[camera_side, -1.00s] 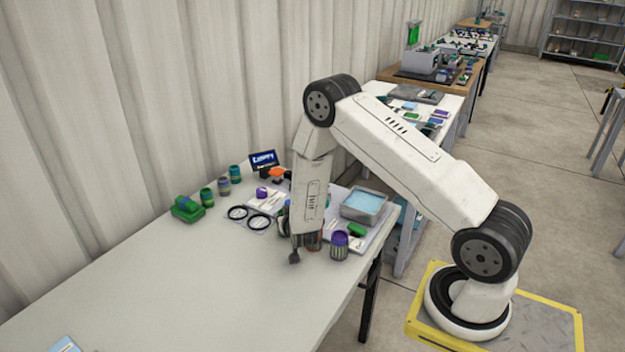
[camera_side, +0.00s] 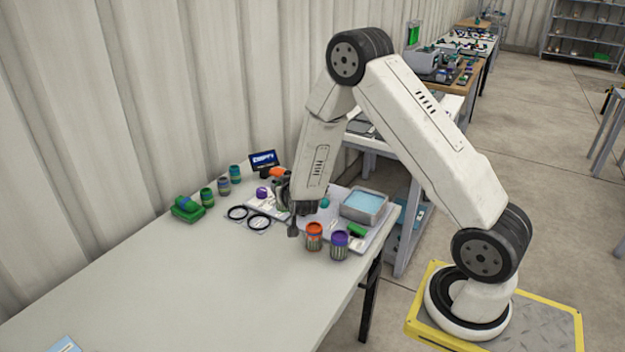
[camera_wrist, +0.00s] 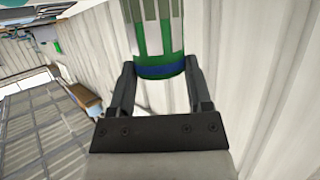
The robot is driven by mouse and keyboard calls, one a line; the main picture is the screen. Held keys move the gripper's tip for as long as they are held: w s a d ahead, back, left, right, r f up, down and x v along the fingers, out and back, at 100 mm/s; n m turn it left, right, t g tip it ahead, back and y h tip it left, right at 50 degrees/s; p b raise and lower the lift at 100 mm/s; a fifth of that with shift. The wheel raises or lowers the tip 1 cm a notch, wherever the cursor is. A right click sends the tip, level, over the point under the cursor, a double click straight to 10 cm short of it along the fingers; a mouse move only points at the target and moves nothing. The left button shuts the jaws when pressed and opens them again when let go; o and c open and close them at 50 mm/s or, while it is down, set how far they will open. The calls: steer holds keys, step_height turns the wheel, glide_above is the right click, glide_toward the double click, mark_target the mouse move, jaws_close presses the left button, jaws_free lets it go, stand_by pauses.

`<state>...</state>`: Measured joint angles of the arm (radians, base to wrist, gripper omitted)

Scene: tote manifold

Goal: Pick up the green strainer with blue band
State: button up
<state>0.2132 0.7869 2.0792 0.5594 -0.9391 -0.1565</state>
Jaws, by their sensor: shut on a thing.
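The green strainer with a blue band (camera_wrist: 158,60) shows in the wrist view, between the two dark fingers of my gripper (camera_wrist: 159,72). It has pale vertical panels, a green lower part and a blue band near its end. The fingers are shut on it at the banded end, and its far end runs out of the top of the picture. In the side view my gripper (camera_side: 294,216) is above the table near its right part. The strainer is mostly hidden behind my gripper there.
An orange-topped jar (camera_side: 314,236) and a purple-topped jar (camera_side: 339,245) stand close in front. A grey tray with blue contents (camera_side: 364,205) is to the right. Black rings (camera_side: 248,217), several jars (camera_side: 223,187) and a green container (camera_side: 187,209) are left. The table's left foreground (camera_side: 190,290) is mostly clear.

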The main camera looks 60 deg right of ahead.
steer(key=shift+r, duration=0.4)
stand_by(0.4)
step_height(320, 180, up, 5)
steer(key=shift+f, duration=0.1)
steer(key=s+d, duration=1.6)
steer(key=d, duration=0.4)
steer(key=shift+a+f, duration=0.15)
steer(key=shift+f, duration=2.4)
steer(key=shift+f, duration=0.1)
steer(key=shift+f, duration=3.85)
